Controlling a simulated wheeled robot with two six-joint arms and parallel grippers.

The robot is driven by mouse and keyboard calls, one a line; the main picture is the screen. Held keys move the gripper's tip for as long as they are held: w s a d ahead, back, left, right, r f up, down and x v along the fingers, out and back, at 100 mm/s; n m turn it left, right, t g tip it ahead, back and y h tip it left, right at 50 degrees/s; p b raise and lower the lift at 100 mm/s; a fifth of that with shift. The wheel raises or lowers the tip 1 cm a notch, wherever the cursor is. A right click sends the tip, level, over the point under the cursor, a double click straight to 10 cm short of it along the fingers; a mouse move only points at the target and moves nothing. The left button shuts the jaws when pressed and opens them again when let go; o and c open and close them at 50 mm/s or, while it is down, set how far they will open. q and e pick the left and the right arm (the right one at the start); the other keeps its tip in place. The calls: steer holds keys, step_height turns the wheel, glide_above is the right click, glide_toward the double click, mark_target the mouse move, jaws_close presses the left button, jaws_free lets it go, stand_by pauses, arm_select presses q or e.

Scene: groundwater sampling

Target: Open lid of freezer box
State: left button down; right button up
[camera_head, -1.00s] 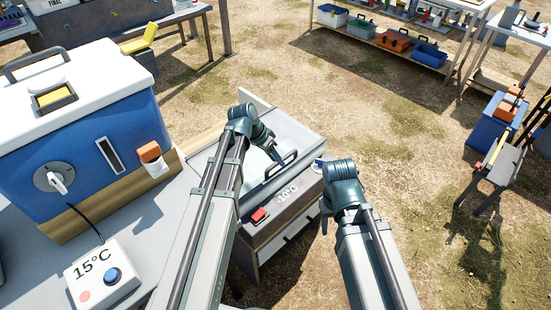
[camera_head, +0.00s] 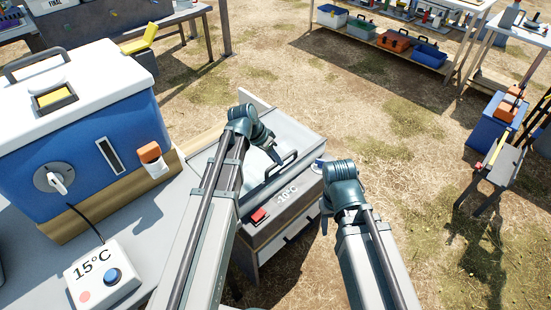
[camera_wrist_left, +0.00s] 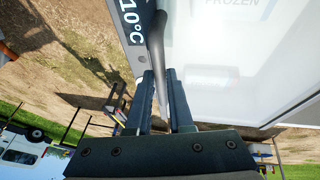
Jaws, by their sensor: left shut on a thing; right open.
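The freezer box (camera_head: 262,238) is a grey and white chest marked -10°C, standing in the middle of the head view. Its pale lid (camera_head: 295,135) looks down flat on the box, partly hidden by my left arm. The lid has a dark bar handle (camera_head: 283,163). My left gripper (camera_head: 275,155) is at the handle. In the left wrist view, the handle (camera_wrist_left: 156,45) runs between the two fingers, and the lid (camera_wrist_left: 230,60) shows the word FROZEN. My right gripper (camera_head: 325,220) is open and empty, to the right of the box, apart from it.
A blue cooler (camera_head: 75,150) with a white top stands on the grey table at left. A 15°C control box (camera_head: 103,275) with a blue knob sits in front of it. A red switch (camera_head: 259,215) is on the freezer's front.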

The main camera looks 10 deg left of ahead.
arm_select(q)
steer(key=shift+a, duration=0.1)
stand_by(0.5)
steer(key=w+a, duration=0.4)
steer(key=a, duration=0.2)
steer(key=w+a, duration=0.5)
steer(key=a, duration=0.2)
steer(key=w+a, duration=0.4)
steer(key=a, duration=0.3)
steer(key=shift+w+a, duration=0.25)
steer(key=shift+w, duration=0.1)
steer(key=c, duration=0.8)
jaws_free()
steer(key=shift+r, duration=0.1)
steer(key=p+v, duration=0.6)
steer(key=v, duration=0.1)
steer(key=shift+p, duration=0.4)
steer(key=shift+s+a+r, duration=0.1)
